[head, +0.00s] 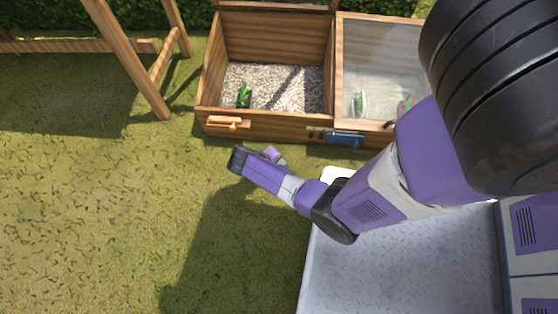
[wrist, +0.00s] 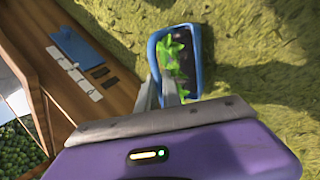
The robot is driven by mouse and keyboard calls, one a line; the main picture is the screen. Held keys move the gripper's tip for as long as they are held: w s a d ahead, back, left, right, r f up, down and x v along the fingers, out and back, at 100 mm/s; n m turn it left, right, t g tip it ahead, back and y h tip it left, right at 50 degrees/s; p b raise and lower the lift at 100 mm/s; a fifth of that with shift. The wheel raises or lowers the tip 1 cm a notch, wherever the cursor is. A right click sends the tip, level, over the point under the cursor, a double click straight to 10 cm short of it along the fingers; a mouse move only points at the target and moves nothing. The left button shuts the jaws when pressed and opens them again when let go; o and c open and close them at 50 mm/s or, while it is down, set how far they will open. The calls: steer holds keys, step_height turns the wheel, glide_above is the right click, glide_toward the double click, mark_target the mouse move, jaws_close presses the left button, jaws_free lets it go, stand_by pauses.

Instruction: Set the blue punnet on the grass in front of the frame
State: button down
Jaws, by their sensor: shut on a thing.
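The blue punnet (wrist: 193,58), with bright green leaves in it, shows in the wrist view just beyond my gripper. My gripper (wrist: 168,92) is shut on its near rim. Grass lies beneath the punnet; I cannot tell whether the punnet touches it. In the head view my gripper (head: 238,159) is over the grass (head: 120,220), just in front of the wooden frame (head: 262,124). The punnet is hidden there by my own arm. The frame's left half stands open, with gravel and a small green plant (head: 244,95) inside.
The frame's right half is under a clear lid (head: 385,65). A wooden trestle (head: 130,60) stands at the back left. The grass to the left is clear.

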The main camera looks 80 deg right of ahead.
steer(key=shift+f, duration=0.15)
steer(key=c, duration=1.5)
jaws_free()
